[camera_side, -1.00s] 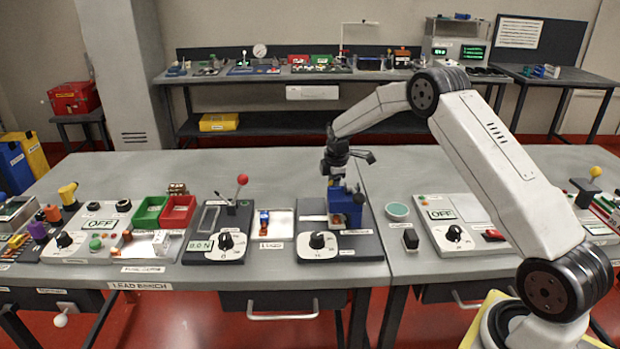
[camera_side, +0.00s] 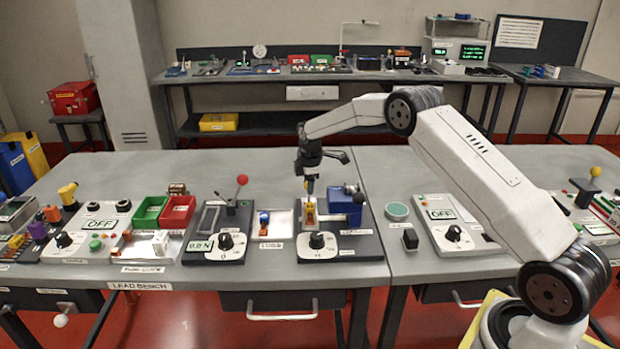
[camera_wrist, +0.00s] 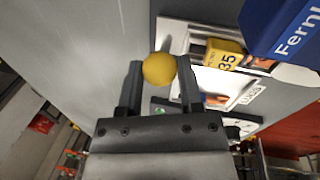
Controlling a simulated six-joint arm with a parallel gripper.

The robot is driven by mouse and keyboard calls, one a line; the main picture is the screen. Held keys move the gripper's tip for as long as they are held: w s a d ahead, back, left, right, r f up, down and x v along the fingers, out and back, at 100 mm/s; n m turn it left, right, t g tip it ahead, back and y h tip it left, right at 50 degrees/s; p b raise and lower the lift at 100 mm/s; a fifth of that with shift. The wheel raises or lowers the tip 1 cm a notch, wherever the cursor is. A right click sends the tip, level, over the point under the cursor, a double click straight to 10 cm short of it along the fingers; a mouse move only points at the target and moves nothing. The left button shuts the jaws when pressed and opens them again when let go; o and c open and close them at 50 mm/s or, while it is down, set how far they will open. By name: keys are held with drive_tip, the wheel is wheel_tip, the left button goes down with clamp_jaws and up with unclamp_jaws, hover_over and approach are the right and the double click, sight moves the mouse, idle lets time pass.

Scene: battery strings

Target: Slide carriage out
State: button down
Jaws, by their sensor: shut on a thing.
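My gripper (camera_side: 309,187) points down at the left part of the dark fixture base (camera_side: 360,244). In the wrist view its fingers (camera_wrist: 160,75) are shut on a yellow ball knob (camera_wrist: 158,69). A carriage with a yellow block (camera_side: 309,208) stands below the fingers, to the left of the blue housing (camera_side: 343,203) and clear of it. The wrist view shows the yellow block marked 35 (camera_wrist: 226,55) and the blue housing (camera_wrist: 290,32) with white lettering. The join between knob and carriage cannot be made out clearly.
A dial (camera_side: 317,241) sits at the front of the fixture. A round green pad (camera_side: 397,211) lies to the right. The bench behind the fixture is clear.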

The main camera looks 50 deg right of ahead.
sight(308, 201)
drive_tip(key=shift+w+a+r, duration=0.15)
drive_tip(key=shift+w+a, duration=0.05)
drive_tip(key=shift+w, duration=0.05)
drive_tip(key=c, duration=0.6)
unclamp_jaws()
drive_tip(key=shift+o, duration=0.3)
drive_tip(key=shift+s, duration=0.1)
wheel_tip(308, 201, up, 8)
drive_tip(key=s, duration=0.1)
drive_tip(key=shift+a+f, duration=0.25)
drive_tip(key=shift+a, duration=0.2)
drive_tip(key=shift+s, duration=0.1)
